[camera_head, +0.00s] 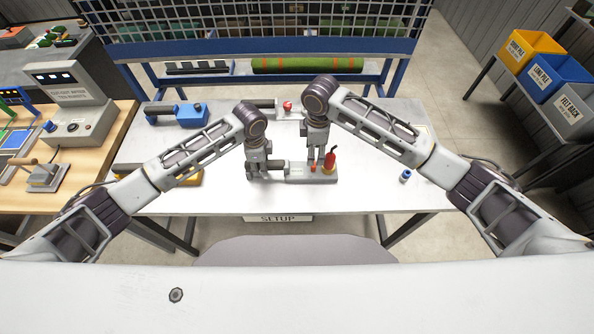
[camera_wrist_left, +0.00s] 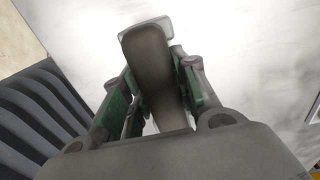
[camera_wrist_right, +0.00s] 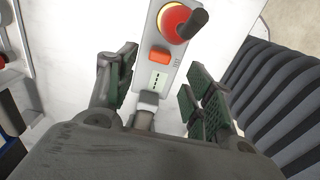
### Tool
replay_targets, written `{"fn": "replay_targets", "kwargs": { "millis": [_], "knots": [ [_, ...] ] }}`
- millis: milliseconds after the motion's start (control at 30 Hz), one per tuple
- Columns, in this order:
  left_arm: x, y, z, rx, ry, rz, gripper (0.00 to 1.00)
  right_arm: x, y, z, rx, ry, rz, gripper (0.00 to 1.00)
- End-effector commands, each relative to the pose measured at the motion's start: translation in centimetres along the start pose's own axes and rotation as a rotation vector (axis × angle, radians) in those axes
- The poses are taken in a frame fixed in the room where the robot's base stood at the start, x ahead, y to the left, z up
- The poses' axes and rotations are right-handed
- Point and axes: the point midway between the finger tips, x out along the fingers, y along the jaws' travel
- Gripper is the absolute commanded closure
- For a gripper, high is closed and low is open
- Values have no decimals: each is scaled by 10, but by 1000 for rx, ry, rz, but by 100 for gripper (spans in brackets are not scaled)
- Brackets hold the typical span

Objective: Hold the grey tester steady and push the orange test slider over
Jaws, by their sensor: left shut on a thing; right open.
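The grey tester (camera_head: 297,170) lies near the front middle of the white table, with a red part standing at its right end. My left gripper (camera_head: 258,172) is shut on the tester's dark handle (camera_wrist_left: 148,60), seen between the fingers in the left wrist view. My right gripper (camera_head: 316,158) is open above the tester's body. In the right wrist view the orange test slider (camera_wrist_right: 160,57) sits beside a red round part (camera_wrist_right: 174,20) with a dark stub. The right fingers (camera_wrist_right: 160,95) stand apart on both sides of the tester, with the slider just beyond them.
A blue device (camera_head: 191,115), a grey one with a red knob (camera_head: 288,105) and a yellow one (camera_head: 190,178), partly hidden by my left arm, lie on the table (camera_head: 372,195). A small blue-and-white bottle (camera_head: 405,176) stands at right. Bins (camera_head: 535,50) are far right.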

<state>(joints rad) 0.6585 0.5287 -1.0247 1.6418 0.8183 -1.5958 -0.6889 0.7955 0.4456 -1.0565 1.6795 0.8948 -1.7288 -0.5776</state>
Motion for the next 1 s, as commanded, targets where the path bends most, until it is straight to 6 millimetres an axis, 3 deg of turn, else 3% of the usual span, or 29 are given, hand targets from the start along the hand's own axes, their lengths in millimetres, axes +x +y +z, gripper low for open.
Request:
{"fn": "replay_targets", "kwargs": {
  "millis": [600,1000],
  "knots": [
    [6,5,1,2,-5,13,100,56,0,0,1,0,0,48],
    [6,5,1,2,-5,12,100,72,0,0,0,0,1,48]
  ]
}}
